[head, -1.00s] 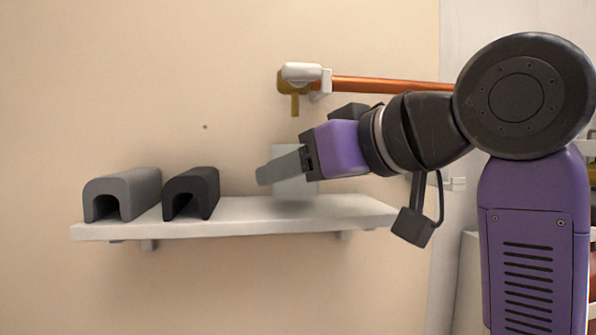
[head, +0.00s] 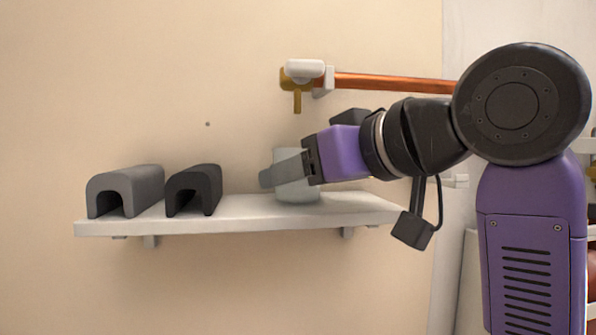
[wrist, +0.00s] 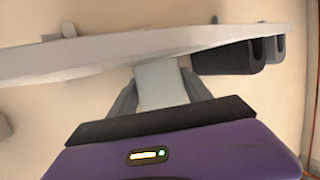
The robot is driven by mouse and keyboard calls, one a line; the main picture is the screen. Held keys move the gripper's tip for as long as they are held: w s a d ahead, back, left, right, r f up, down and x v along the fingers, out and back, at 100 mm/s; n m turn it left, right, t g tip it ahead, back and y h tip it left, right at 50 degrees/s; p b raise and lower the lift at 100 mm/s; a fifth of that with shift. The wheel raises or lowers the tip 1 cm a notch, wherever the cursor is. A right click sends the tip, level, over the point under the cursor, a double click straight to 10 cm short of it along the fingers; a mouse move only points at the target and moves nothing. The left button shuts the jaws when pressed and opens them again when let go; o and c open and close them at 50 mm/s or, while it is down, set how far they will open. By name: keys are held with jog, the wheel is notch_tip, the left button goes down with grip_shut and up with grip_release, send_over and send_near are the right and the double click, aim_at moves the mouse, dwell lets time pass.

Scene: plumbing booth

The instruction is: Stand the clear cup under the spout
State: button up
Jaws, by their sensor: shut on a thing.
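The clear cup (head: 297,194) looks pale grey and translucent and is upright at the shelf's surface, below the spout. My gripper (head: 272,176) reaches in from the right and is shut on the cup, its fingers on either side of it. In the wrist view the cup (wrist: 161,84) shows between the two fingers of my gripper (wrist: 158,92). The brass spout (head: 297,101) points down from a white-handled tap above the cup. Whether the cup's base touches the shelf is hard to tell.
The white shelf (head: 240,212) runs along the wall. A grey arched block (head: 128,188) and a black arched block (head: 196,190) stand on its left part. A copper pipe (head: 395,84) runs right from the tap, above my arm. The shelf between the black block and the cup is clear.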

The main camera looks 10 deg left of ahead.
jog(key=shift+f, duration=0.15)
jog(key=o, duration=1.6)
